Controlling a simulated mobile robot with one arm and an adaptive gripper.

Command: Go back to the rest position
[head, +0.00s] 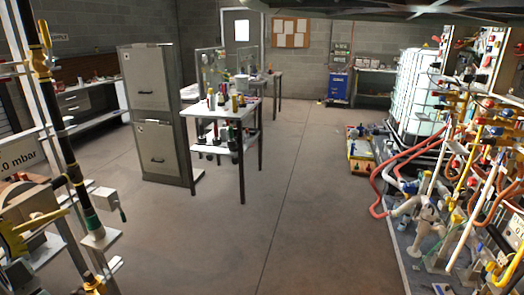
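My gripper does not show in the head view, and I cannot make out any part of my arm. The task names no object. The view looks down a workshop with a grey concrete floor (290,215).
A grey cabinet (158,110) and a table with bottles (243,108) stand left of centre. Pipework (75,180) rises at the near left. Dense pipes with red hoses (405,160) and a caged white tank (415,90) line the right. The middle floor is clear towards a blue cabinet (339,87).

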